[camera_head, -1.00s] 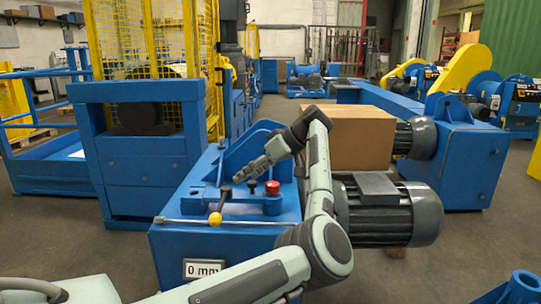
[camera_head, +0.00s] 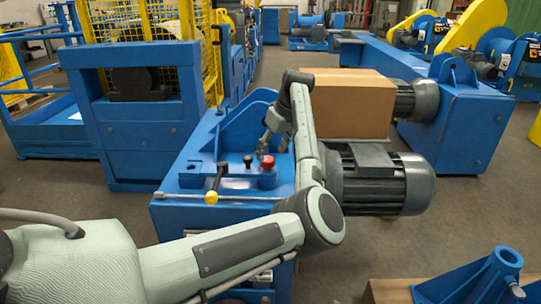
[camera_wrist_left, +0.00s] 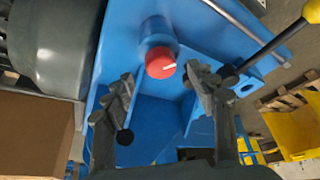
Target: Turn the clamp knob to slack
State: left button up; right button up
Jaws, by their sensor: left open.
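The red clamp knob (camera_head: 267,163) stands on a blue collar on top of the blue machine block. In the left wrist view the red knob (camera_wrist_left: 161,63) shows a white mark on its face, pointing right. My left gripper (camera_head: 264,147) hangs above and just behind the knob, fingers pointing down. In the left wrist view the left gripper (camera_wrist_left: 160,78) is open, with one finger on each side of the knob's line and the knob beyond the fingertips. I see no contact with it. My right gripper is out of view.
A cardboard box (camera_head: 355,105) and a dark motor (camera_head: 385,180) stand to the right. A yellow bin (camera_wrist_left: 300,130) lies below.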

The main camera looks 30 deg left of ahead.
aim_at(269, 160)
pick_arm(q)
jog(key=shift+x, duration=1.75)
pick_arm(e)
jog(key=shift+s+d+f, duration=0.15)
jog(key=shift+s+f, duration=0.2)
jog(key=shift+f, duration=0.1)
pick_arm(q)
jog(key=c, duration=1.2)
jog(key=shift+o, duration=0.2)
